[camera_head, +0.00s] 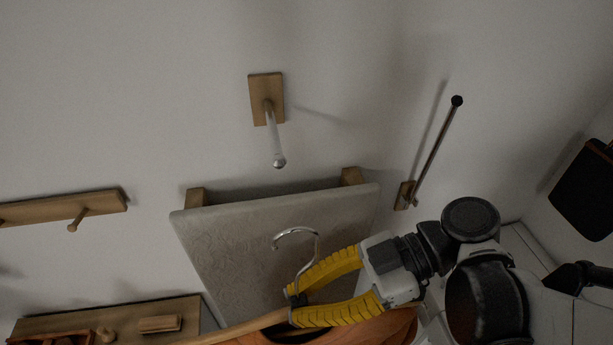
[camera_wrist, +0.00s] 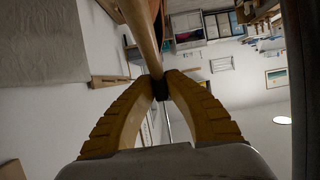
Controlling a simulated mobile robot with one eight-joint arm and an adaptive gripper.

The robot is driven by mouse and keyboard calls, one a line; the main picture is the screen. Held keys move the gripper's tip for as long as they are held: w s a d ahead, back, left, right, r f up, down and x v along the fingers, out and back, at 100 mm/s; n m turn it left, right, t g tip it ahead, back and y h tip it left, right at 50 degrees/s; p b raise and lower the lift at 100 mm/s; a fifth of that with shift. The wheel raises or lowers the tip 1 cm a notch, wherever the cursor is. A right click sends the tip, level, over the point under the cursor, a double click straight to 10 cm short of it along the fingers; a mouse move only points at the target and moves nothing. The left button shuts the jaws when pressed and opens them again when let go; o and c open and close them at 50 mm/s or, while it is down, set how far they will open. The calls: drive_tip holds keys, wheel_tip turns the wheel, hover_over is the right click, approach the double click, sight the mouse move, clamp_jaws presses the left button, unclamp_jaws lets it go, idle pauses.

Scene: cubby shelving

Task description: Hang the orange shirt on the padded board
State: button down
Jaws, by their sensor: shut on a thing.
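The padded board (camera_head: 235,235) is a grey, fabric-like panel set off the wall on wooden blocks, with a gap behind its top edge. Its grey surface also shows in the wrist view (camera_wrist: 40,40). My gripper (camera_head: 291,307) has yellow ribbed fingers closed on a wooden hanger (camera_head: 235,326) near the base of its metal hook (camera_head: 296,232). The hook rises above the fingers, in front of the board in the picture. The orange shirt (camera_head: 375,332) hangs from the hanger, mostly cut off below. In the wrist view the fingers (camera_wrist: 165,88) meet at the hanger bar (camera_wrist: 140,35).
A wall peg on a wooden plate (camera_head: 266,98) juts out above the board. A dark rod (camera_head: 437,150) sticks out to its right. A peg rail (camera_head: 65,207) is at left, and a wooden shelf (camera_head: 185,309) is at lower left. A dark hanging item (camera_head: 588,190) is far right.

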drive_tip(key=shift+w+a+b, duration=0.75)
drive_tip(key=shift+w+b, duration=0.15)
drive_tip(key=shift+w, duration=2.25)
drive_tip(key=shift+w+a+b, duration=0.8)
drive_tip(key=shift+w+b, duration=0.1)
drive_tip(key=shift+w, duration=2.25)
drive_tip(key=shift+w+a+b, duration=0.75)
drive_tip(key=shift+w+b, duration=0.15)
drive_tip(key=shift+w, duration=2.25)
drive_tip(key=shift+s+f+b, duration=0.1)
drive_tip(key=shift+f+b, duration=0.5)
drive_tip(key=shift+f, duration=0.15)
drive_tip(key=shift+f+b, duration=0.3)
drive_tip(key=shift+f, duration=0.05)
drive_tip(key=c, duration=1.4)
unclamp_jaws()
drive_tip(key=shift+c, duration=0.2)
drive_tip(key=v, duration=1.2)
